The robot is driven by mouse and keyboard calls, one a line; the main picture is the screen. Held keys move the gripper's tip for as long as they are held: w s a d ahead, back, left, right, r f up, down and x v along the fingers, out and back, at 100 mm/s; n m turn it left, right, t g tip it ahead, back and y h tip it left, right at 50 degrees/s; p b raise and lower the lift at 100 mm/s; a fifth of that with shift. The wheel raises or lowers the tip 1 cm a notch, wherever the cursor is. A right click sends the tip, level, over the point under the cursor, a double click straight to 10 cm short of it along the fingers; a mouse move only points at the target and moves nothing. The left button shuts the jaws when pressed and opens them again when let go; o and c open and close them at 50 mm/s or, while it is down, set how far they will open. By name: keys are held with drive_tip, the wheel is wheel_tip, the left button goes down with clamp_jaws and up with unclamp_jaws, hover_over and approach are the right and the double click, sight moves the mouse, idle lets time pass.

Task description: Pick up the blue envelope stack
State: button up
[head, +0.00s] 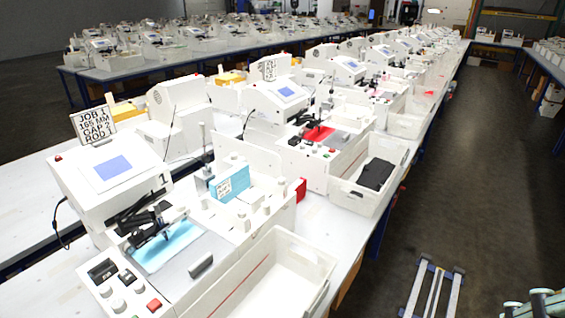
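A light blue flat piece (168,245), which looks like the blue envelope stack, lies on the bed of the nearest plotter (108,185). The plotter's black pen carriage partly covers it. Whether it is one sheet or several cannot be told. A blue block (232,184) with a small printed label stands upright behind it to the right, among white knobs and posts.
An open white bin (290,268), seemingly empty, stands in front of the nearest plotter. Another white bin (350,197) holds a dark item (376,174). A sign (94,125) reads "JOB 1". A red piece (319,133) lies on the second plotter.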

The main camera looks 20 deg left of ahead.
drive_tip(key=o, duration=2)
